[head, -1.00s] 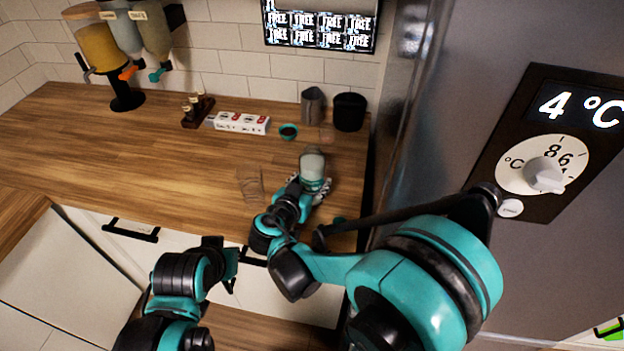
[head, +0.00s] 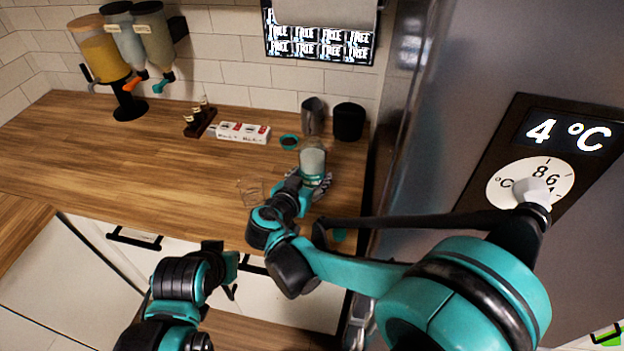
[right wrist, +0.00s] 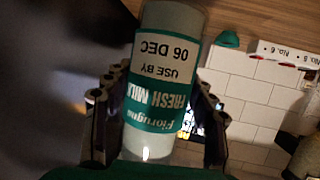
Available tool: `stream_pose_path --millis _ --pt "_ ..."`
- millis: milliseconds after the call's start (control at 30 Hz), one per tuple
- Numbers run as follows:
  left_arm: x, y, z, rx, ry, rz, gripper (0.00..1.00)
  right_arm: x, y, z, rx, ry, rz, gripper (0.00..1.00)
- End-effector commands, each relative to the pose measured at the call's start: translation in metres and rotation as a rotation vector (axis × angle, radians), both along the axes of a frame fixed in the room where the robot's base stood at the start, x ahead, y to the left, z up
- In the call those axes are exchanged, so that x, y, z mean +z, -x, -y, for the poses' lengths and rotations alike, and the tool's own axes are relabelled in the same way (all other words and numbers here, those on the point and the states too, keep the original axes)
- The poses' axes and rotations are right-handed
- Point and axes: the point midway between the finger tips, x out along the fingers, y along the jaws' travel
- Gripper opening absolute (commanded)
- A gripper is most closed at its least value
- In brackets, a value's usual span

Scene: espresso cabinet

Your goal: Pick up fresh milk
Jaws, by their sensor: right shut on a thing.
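The fresh milk bottle (head: 312,163) is a clear bottle with whitish contents, upright over the right part of the wooden counter. My right gripper (head: 308,184) is shut around it. In the right wrist view the bottle (right wrist: 165,85) fills the middle between the two fingers, its green and white label reading "FRESH MILK" and "USE BY 06 DEC" upside down. I cannot tell whether its base touches the counter.
A clear glass (head: 250,192) stands near the counter's front edge, left of my right gripper. The fridge (head: 450,95) bounds the right side. The counter's left middle is clear.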

Motion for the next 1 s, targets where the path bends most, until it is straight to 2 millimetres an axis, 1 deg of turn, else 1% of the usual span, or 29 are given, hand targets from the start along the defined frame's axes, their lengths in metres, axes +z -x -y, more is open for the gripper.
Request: stream_pose_path --millis 33,300,633,767,867,967,1000 --pt "0.003 0.0 0.0 0.0 0.0 0.0 0.0 0.006 0.0 0.0 0.0 0.001 0.001 0.09" --pt "0.01 0.0 0.0 0.0 0.0 0.0 0.0 0.024 0.0 0.0 0.0 0.001 0.001 0.09" --pt "0.014 0.0 0.0 0.0 0.0 0.0 0.0 0.035 0.0 0.0 0.0 0.001 0.001 0.09" --pt "0.014 0.0 0.0 0.0 0.0 0.0 0.0 0.036 0.0 0.0 0.0 0.001 0.001 0.09" --pt "0.013 0.0 0.0 0.0 0.0 0.0 0.0 0.033 -0.001 -0.001 0.01 0.001 0.001 0.09" --pt "0.009 0.0 0.0 0.0 0.0 0.0 0.0 0.022 -0.004 -0.006 0.045 0.001 0.001 0.09" --pt "0.006 0.0 0.0 0.0 0.0 0.0 0.0 0.016 -0.006 -0.009 0.068 0.001 0.002 0.09"
